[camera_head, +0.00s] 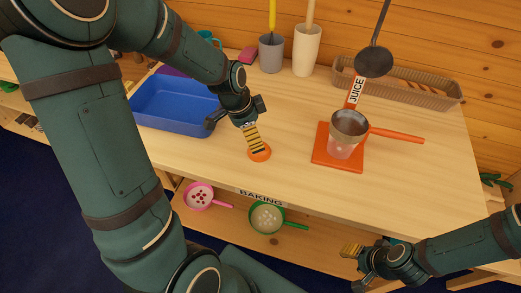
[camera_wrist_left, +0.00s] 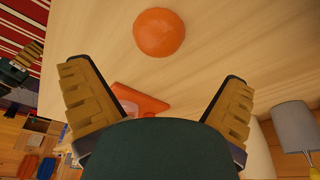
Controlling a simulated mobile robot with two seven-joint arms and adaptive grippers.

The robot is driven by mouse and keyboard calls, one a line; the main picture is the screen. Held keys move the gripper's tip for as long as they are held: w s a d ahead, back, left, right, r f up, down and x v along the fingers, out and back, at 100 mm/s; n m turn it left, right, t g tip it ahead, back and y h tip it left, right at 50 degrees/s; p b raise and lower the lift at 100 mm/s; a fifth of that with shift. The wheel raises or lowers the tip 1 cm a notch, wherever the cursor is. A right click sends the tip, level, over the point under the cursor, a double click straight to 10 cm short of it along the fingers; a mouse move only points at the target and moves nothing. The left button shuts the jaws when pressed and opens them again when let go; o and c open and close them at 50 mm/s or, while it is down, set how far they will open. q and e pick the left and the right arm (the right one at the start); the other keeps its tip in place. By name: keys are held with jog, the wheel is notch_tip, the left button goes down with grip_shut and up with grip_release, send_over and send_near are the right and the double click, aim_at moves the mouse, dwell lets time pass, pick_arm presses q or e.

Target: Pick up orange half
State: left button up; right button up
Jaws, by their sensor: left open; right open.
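The orange half (camera_head: 259,154) lies on the pale wooden counter near its front edge, left of the orange board. In the left wrist view it is a smooth orange dome (camera_wrist_left: 159,33), ahead of the fingertips and not between them. My left gripper (camera_head: 253,142) is open and points down at the orange half, covering part of it in the head view. Its spread, ridged yellow fingers (camera_wrist_left: 155,78) are empty in the left wrist view. My right gripper (camera_head: 353,262) is open and empty, low at the right, in front of the counter.
A blue bin (camera_head: 170,105) stands left of my left gripper. An orange board (camera_head: 323,156) with a strainer (camera_head: 349,123) over a clear cup is on the right. Grey (camera_head: 271,54) and cream (camera_head: 306,50) holders and a wicker basket (camera_head: 440,91) stand behind. A lower shelf holds strainers (camera_head: 266,218).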

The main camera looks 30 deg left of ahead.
pick_arm(q)
jog(key=x, duration=0.2)
jog(key=shift+w+d+f, duration=0.1)
jog(key=shift+f, duration=0.2)
jog(key=b+x, duration=0.1)
jog(key=x, duration=0.4)
jog(key=shift+b, duration=0.35)
jog(key=shift+s, duration=0.2)
jog(key=c, duration=1.3)
